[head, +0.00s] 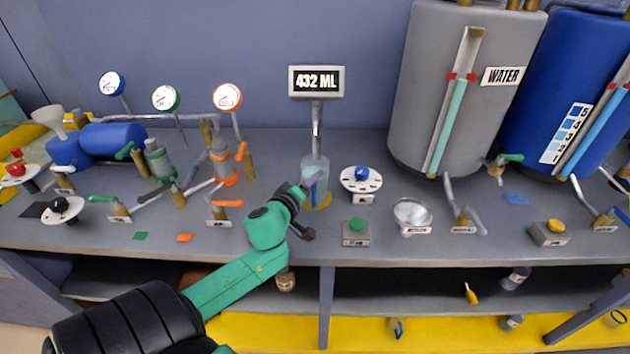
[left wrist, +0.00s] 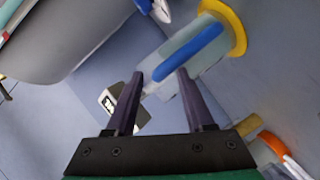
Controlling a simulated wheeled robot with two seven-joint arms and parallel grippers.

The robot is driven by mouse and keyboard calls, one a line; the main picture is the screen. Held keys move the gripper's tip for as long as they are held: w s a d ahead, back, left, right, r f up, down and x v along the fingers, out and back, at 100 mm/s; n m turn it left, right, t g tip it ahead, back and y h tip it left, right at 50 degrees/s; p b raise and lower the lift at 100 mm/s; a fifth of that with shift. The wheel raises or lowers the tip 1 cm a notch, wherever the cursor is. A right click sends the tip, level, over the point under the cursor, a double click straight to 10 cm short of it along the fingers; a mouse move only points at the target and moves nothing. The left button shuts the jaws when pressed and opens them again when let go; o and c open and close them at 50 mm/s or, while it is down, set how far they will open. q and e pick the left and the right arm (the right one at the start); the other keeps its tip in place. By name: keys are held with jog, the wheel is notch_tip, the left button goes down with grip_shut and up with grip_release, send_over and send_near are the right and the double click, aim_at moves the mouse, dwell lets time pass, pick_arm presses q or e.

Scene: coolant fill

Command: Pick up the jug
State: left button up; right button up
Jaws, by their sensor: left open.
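The jug (head: 315,172) is a clear cylinder standing upright on a yellow ring on the bench, under the spout below the 432 ML display (head: 317,81). In the left wrist view the jug (left wrist: 199,47) appears tilted, with a blue strip along its side and the yellow ring at its far end. My left gripper (head: 308,186) is at the jug's front side. In the wrist view its dark fingers (left wrist: 160,76) are apart, with the jug's near part ahead of and between them. I cannot tell whether they touch it. My right gripper is not in view.
A dial with a blue knob (head: 362,176) stands just right of the jug, and a green button box (head: 356,231) is in front. A grey water tank (head: 434,120) and a blue tank (head: 565,75) stand at right. Valves and gauges crowd the left.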

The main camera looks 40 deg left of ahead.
pick_arm(q)
jog(key=shift+s, duration=0.1)
grip_shut()
dwell(1.2)
jog(key=shift+r, duration=0.1)
